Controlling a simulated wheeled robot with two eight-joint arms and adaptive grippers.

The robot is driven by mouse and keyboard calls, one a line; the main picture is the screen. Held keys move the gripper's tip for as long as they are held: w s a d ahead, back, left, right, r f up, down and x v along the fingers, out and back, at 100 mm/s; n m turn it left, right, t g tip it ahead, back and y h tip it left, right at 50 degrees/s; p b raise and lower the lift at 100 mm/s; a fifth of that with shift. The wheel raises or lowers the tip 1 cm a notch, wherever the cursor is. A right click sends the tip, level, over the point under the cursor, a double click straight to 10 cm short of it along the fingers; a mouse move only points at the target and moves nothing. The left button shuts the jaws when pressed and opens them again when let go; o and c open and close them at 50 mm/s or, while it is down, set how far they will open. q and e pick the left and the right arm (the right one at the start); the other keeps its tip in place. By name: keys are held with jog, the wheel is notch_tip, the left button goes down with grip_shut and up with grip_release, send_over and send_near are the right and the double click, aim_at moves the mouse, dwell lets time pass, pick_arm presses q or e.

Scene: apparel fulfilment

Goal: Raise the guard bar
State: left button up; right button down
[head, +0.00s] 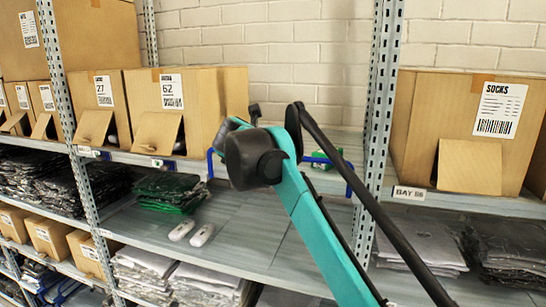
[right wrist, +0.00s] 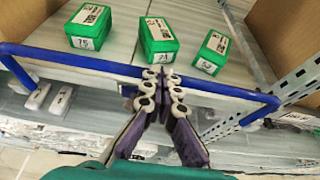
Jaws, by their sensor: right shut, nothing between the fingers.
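The blue guard bar (right wrist: 80,57) runs across the front of a shelf bay in the right wrist view, with bent ends at left and right. In the head view its ends show at the shelf's front edge (head: 348,176), while my right arm hides its middle. My right gripper (right wrist: 162,78) is shut and empty, with its fingers overlapping the middle of the bar in the picture. I cannot tell whether they touch it. In the head view the fingers are mostly hidden behind my dark wrist. My left gripper is not in view.
Three green boxes (right wrist: 91,27), (right wrist: 159,41), (right wrist: 211,52) stand on the shelf behind the bar. A perforated metal post (head: 378,105) and the socks carton (head: 468,130) are to the right. Cartons (head: 200,110) stand left. Two white items (head: 202,235) lie on the lower shelf.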

jog(key=shift+w+d+r+g, duration=0.15)
jog(key=shift+w+r+g, duration=0.1)
jog(key=shift+g, duration=0.15)
dwell(0.4)
jog(key=shift+f, duration=0.1)
